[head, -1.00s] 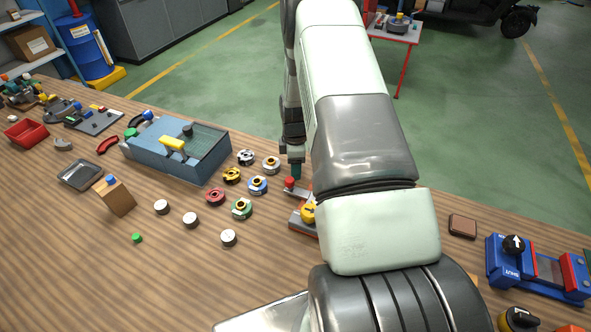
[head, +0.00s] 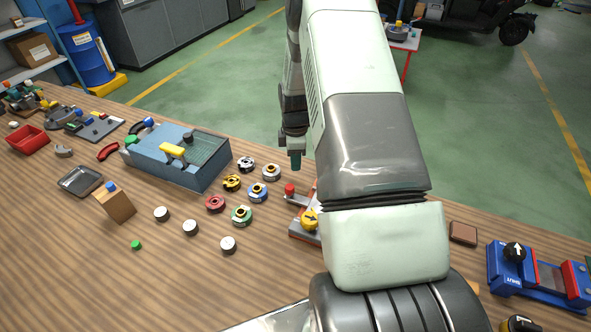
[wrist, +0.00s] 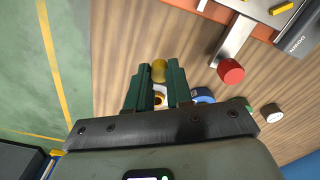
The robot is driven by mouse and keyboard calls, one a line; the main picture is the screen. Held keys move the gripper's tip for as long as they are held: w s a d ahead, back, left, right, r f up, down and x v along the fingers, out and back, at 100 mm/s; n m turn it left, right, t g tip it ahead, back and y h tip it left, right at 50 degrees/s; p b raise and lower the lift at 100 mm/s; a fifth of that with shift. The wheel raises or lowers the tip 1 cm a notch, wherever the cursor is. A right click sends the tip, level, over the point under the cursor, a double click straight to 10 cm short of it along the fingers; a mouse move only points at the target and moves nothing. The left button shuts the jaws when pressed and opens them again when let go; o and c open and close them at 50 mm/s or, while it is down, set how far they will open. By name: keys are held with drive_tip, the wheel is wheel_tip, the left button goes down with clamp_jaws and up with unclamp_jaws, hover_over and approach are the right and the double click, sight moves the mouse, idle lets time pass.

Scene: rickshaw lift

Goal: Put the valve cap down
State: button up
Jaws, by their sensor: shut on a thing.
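The valve cap (wrist: 159,71) shows in the wrist view as a small yellow, rounded piece between the tips of my green gripper fingers (wrist: 159,84). My gripper is shut on it. In the head view my gripper (head: 295,161) points down, above the bench's far edge, left of my big arm link. The cap cannot be made out there. In the wrist view a ring with an orange middle (wrist: 160,99) and a blue ring (wrist: 203,96) lie on the bench beyond the fingers, partly hidden by them.
A fixture with a red knob (head: 289,189) and yellow dial (head: 309,218) stands near my gripper. Several coloured rings (head: 241,215) and white discs (head: 190,228) lie to the left. A blue-grey box (head: 160,165) stands behind them. Bare wood (head: 70,270) fills the front left.

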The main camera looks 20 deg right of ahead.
wheel_tip(320, 180, up, 5)
drive_tip(key=shift+f, duration=0.2)
drive_tip(key=shift+a+r, duration=0.15)
drive_tip(key=shift+r, duration=0.3)
drive_tip(key=s+a+r+m, duration=0.2)
drive_tip(key=a+r+m, duration=0.3)
drive_tip(key=a+r, duration=0.45)
drive_tip(key=s+a+r+m, duration=0.1)
drive_tip(key=a+r+m, duration=0.45)
drive_tip(key=r, duration=0.75)
drive_tip(key=w+a+f+n, duration=0.1)
drive_tip(key=w+a+n, duration=0.55)
drive_tip(key=a, duration=0.35)
drive_tip(key=n, duration=1.5)
hover_over(100, 194)
wheel_tip(100, 194, down, 18)
drive_tip(key=shift+r, duration=0.15)
drive_tip(key=shift+f, duration=2.15)
